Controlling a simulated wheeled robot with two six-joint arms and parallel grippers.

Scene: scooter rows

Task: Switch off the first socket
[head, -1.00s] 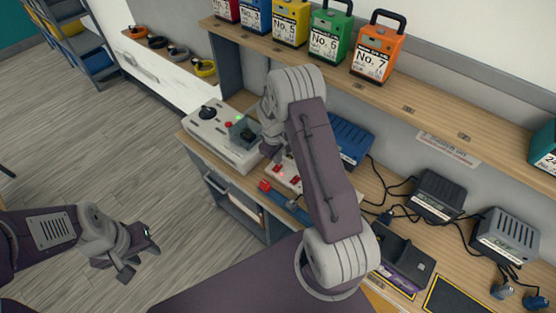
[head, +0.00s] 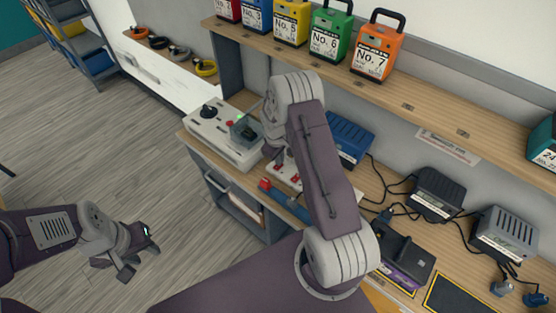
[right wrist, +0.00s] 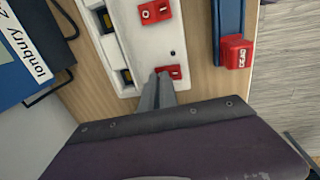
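A white power strip (right wrist: 140,45) with red rocker switches lies on the wooden bench. In the right wrist view, one red switch (right wrist: 154,12) shows at the top and another red switch (right wrist: 176,72) is beside my fingertips. My right gripper (right wrist: 163,76) is shut, with its fingers together and nothing visible between them. Its tips overlap the edge of the lower switch; I cannot tell whether they press it. In the head view, the strip (head: 283,174) is partly hidden by my right arm. My left gripper (head: 140,254) is open and empty over the floor at the left.
A blue bar with a red end block (right wrist: 236,51) lies beside the strip at the bench edge. A grey control box with a joystick (head: 218,135) stands at the left end. Chargers (head: 437,195) and cables sit to the right. Numbered battery packs (head: 376,50) stand on the shelf above.

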